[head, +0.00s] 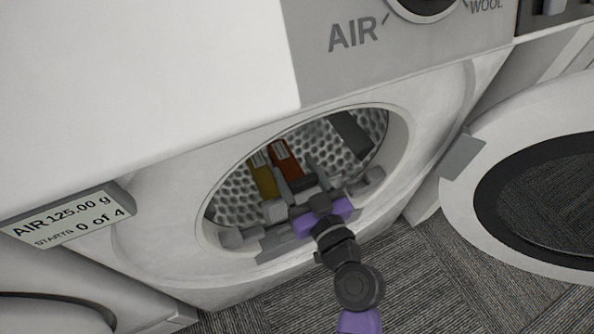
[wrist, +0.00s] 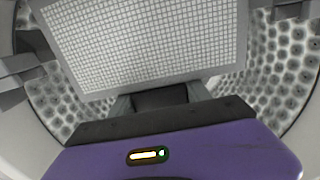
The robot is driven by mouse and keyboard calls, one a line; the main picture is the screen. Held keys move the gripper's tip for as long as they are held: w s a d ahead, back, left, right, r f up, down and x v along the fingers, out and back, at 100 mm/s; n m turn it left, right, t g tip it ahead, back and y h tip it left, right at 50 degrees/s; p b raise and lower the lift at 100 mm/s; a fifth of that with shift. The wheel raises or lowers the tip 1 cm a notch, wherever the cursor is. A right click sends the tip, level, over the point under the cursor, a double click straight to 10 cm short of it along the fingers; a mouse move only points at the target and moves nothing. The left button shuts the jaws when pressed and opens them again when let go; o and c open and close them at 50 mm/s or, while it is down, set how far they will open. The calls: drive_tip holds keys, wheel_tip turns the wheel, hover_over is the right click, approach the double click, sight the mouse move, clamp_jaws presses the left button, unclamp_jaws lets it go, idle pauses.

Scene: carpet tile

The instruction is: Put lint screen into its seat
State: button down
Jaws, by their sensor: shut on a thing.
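The lint screen (wrist: 135,40) is a pale, fine-mesh panel with a plain border, filling the upper middle of the wrist view. My gripper (wrist: 158,100) is shut on the dark tab at the screen's near edge, one finger on each side. In the head view my gripper (head: 318,203) reaches into the lower part of the round door opening. I cannot clearly make out the screen there. Grey blocks (head: 372,179) sit along the lower lip, with another at the left (head: 233,238). I cannot tell whether the screen touches a seat; the space under it is hidden.
The perforated drum (head: 235,198) lies behind. A yellow piece (head: 264,180) and an orange-brown piece (head: 286,160) show inside it. A dark grey bar (head: 351,135) is at the upper right. The opening's white rim (head: 400,150) surrounds my gripper. The open door (head: 480,215) stands at right.

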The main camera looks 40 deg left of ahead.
drive_tip(key=shift+f+b, duration=1)
drive_tip(key=shift+f, duration=4.55)
drive_tip(key=shift+c, duration=2.1)
unclamp_jaws()
drive_tip(key=p+v, duration=0.1)
drive_tip(key=v, duration=0.6)
drive_tip(key=shift+s+d+r, duration=0.1)
drive_tip(key=shift+s+d, duration=0.1)
drive_tip(key=shift+d, duration=0.15)
drive_tip(key=shift+d, duration=0.1)
